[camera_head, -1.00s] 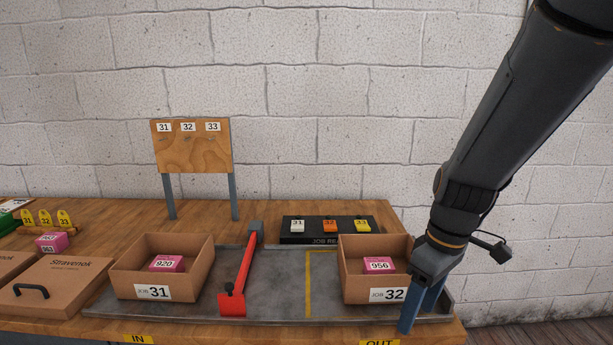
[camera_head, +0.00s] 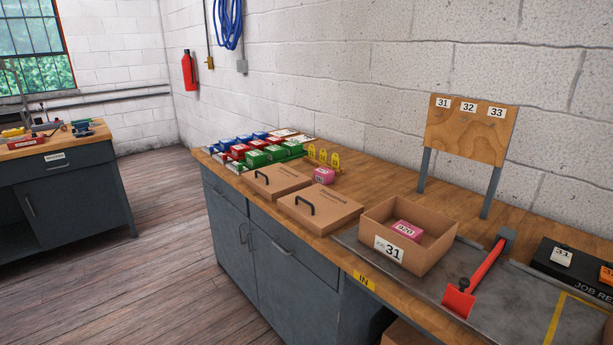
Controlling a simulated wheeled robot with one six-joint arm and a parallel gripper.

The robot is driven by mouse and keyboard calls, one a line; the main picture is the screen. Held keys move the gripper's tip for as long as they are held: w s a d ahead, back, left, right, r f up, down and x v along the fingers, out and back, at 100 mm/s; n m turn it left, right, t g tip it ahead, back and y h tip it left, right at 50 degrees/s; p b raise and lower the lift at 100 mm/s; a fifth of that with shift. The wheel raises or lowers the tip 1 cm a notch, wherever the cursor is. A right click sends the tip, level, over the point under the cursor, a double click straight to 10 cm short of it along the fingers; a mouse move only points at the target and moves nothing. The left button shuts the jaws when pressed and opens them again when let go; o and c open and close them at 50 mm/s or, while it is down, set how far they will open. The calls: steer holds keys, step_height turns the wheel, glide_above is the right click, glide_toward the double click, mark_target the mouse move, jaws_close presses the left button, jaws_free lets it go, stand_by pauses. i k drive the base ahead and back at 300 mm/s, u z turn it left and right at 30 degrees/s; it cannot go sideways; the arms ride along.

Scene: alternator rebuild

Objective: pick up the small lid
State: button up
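One lid (camera_head: 342,213) is nearer, beside the job 31 box. The other lid (camera_head: 290,176) lies beyond it to the left and looks a little smaller, though it is also farther away. I cannot tell for sure which is the small lid. Both lie flat, with their handles free. My gripper and arm are out of view.
The open job 31 box (camera_head: 376,219) holds a pink box (camera_head: 407,230). A pink block (camera_head: 324,176), yellow tags (camera_head: 323,155) and several coloured boxes (camera_head: 255,158) stand near the lids. A pegboard (camera_head: 466,140) stands behind.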

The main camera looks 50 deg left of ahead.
mark_target(275, 181)
steer(key=u, duration=2.1)
